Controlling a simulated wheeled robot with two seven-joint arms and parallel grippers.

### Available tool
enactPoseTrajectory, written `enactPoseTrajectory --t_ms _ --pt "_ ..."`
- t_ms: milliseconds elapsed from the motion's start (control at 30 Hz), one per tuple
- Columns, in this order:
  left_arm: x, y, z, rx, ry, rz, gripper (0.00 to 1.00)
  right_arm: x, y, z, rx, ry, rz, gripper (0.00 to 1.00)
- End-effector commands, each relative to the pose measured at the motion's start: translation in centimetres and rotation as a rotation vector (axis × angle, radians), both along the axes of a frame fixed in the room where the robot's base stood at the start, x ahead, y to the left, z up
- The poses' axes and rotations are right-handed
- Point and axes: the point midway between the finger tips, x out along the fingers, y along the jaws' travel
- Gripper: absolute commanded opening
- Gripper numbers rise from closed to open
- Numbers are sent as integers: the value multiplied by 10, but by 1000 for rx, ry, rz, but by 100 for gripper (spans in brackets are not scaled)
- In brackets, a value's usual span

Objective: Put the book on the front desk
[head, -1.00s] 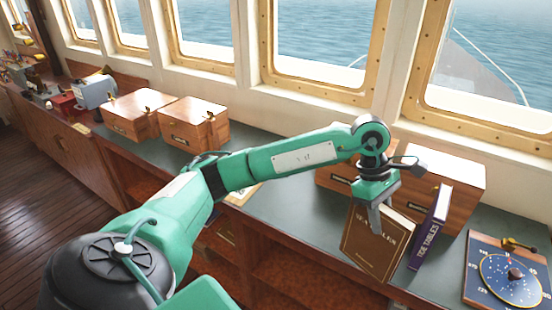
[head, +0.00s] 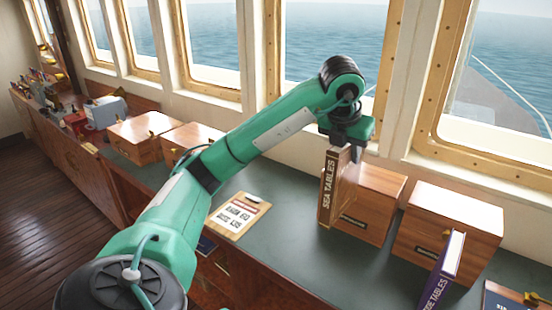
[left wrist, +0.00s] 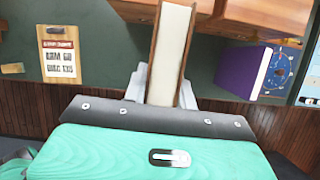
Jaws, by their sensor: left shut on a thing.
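A brown book with "SEA TABLES" on its spine (head: 328,190) is held upright by my left gripper (head: 346,148). The gripper is shut on it from above. In the left wrist view the book's pale page edges (left wrist: 171,55) show between the two fingers. In the head view the book's lower end is close over the green desk top (head: 290,240), in front of a wooden box; I cannot tell whether it touches. A purple book, "TIDE TABLES" (head: 440,275), stands on the desk at the lower right. My right gripper is not in view.
Wooden boxes stand along the window side: one behind the held book (head: 378,190), another to its right (head: 452,222), more at the left (head: 140,135). A clipboard (head: 238,216) lies left of the book. Bare desk lies between the clipboard and the book.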

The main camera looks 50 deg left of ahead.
Motion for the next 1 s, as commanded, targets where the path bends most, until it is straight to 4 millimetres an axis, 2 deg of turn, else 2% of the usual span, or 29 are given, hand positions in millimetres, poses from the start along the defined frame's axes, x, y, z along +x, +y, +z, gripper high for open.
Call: enactPoseTrajectory --t_ms 67,167,367,1000 --pt "-1 4 2 -1 -2 34 0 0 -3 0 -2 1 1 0" --pt "-1 4 -6 -1 2 46 0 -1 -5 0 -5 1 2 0" --pt "-1 5 -34 0 4 46 0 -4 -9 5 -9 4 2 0" --pt "-2 4 -144 0 3 43 0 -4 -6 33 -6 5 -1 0"
